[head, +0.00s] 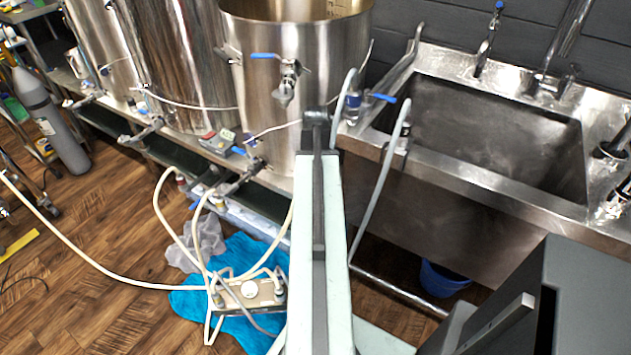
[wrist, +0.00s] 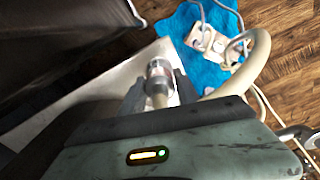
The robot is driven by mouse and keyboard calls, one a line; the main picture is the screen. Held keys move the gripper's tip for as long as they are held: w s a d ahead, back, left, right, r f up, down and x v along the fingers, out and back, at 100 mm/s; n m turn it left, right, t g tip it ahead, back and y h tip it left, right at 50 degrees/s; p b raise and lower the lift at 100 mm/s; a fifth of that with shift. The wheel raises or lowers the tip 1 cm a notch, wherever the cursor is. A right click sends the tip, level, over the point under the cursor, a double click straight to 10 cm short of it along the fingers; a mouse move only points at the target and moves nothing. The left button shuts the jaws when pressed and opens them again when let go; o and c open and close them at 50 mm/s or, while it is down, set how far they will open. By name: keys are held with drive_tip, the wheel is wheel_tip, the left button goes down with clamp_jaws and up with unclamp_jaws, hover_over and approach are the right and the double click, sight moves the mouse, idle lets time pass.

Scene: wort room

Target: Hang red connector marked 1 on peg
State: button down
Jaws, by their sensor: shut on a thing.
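In the wrist view, my gripper (wrist: 160,92) has its two dark fingers closed on either side of a silvery, roughly cylindrical connector (wrist: 158,72). A pale end of it points toward the camera. No clear red colour or mark 1 can be read on it at this size. In the head view my arm reaches up the middle of the picture and the held connector cannot be made out. A hose fitting with a red band (head: 181,183) shows under the kettles at the left, apart from my arm. I cannot pick out the peg with certainty in either view.
Steel kettles (head: 295,110) with blue-handled valves stand behind my arm. A steel sink (head: 470,150) is at the right. A pump (head: 250,291) with pale hoses sits on a blue cloth (head: 190,304) on the wooden floor. A pale hose (wrist: 245,70) curves close beside my gripper.

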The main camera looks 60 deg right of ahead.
drive_tip(key=shift+f, duration=0.1)
idle(0.4)
drive_tip(key=c, duration=0.8)
unclamp_jaws()
wheel_tip(320, 180, up, 8)
drive_tip(key=p, duration=0.8)
drive_tip(key=shift+f, duration=0.1)
